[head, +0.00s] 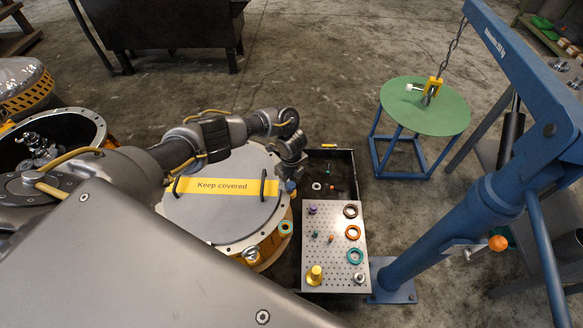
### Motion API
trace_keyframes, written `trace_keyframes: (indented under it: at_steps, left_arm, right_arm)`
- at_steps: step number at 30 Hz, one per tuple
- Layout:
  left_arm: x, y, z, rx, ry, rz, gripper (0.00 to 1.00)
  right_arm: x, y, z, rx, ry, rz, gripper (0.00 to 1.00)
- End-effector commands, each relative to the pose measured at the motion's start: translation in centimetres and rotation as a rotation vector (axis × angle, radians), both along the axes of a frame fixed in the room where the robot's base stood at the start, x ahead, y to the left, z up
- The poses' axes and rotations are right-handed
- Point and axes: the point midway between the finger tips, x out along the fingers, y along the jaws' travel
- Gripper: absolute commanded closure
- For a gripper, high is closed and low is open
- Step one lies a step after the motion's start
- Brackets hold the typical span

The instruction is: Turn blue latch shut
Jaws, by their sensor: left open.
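A small blue part (291,186), which looks like the blue latch, shows at the right rim of the round covered housing, just below my left gripper. Its turn position is too small to tell. My left gripper (293,172) is open and points down over the gap between the housing and the dark tray. Whether its fingers touch the blue part, I cannot tell. The grey round lid (222,217) with two black handles and a yellow "Keep covered" strip (221,186) lies on the housing. My right gripper is not in view.
A dark tray (345,165) holds a perforated plate (333,225) with rings and small coloured parts, right of the housing. A blue hoist (440,235) stands farther right, its chain hook over a green round table (425,112). An open housing (95,122) is at left.

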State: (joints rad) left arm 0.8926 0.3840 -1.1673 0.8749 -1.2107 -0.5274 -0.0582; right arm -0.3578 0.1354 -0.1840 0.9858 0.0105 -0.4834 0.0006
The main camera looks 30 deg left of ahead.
Motion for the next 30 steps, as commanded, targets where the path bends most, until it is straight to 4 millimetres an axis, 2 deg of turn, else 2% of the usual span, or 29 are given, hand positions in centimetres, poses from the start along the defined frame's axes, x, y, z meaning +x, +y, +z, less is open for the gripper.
trace_keyframes:
  at_steps: [1,6,12,17,30]
  left_arm:
    - [0.1,0.0,1.5,-0.001,-0.003,-0.002,0.48]
    - [0.1,0.0,4.8,-0.002,-0.003,-0.001,0.48]
    - [0.0,0.0,7.2,0.0,0.0,0.0,0.48]
    - [0.0,0.0,7.8,0.0,0.0,0.0,0.48]
    - [0.0,-0.1,7.8,0.0,0.0,0.0,0.48]
  right_arm:
    - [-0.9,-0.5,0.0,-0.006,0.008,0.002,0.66]
    - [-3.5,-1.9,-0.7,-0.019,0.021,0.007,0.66]
    - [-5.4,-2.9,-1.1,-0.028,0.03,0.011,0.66]
    - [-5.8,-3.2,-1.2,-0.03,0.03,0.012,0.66]
    - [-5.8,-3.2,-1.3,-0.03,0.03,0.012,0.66]
